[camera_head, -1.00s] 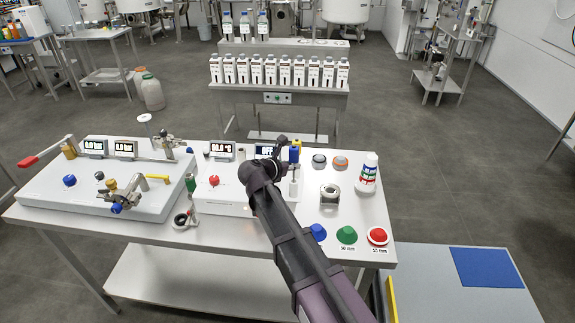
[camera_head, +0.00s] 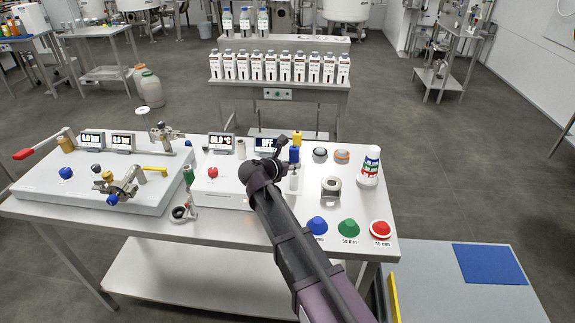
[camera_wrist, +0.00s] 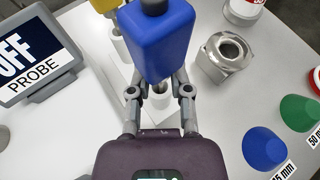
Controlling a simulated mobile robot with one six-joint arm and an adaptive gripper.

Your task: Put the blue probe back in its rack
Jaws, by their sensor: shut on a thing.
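The blue probe (camera_wrist: 160,40) has a blocky blue handle with a dark cap, and fills the upper middle of the wrist view. It also shows in the head view (camera_head: 294,155), upright beside the yellow-topped probe. My gripper (camera_wrist: 160,88) is shut on the blue probe, one finger on each side. A white cylindrical holder (camera_wrist: 160,97) shows below the handle; the probe's lower end is hidden, so I cannot tell whether it is inside. In the head view my arm partly hides the gripper (camera_head: 288,158).
A display reading OFF and PROBE (camera_wrist: 38,55) stands at left. A yellow probe (camera_head: 297,138) is just behind. A metal nut-like block (camera_wrist: 225,57) lies at right, with blue (camera_head: 316,226), green (camera_head: 347,229) and red (camera_head: 380,230) cones in front.

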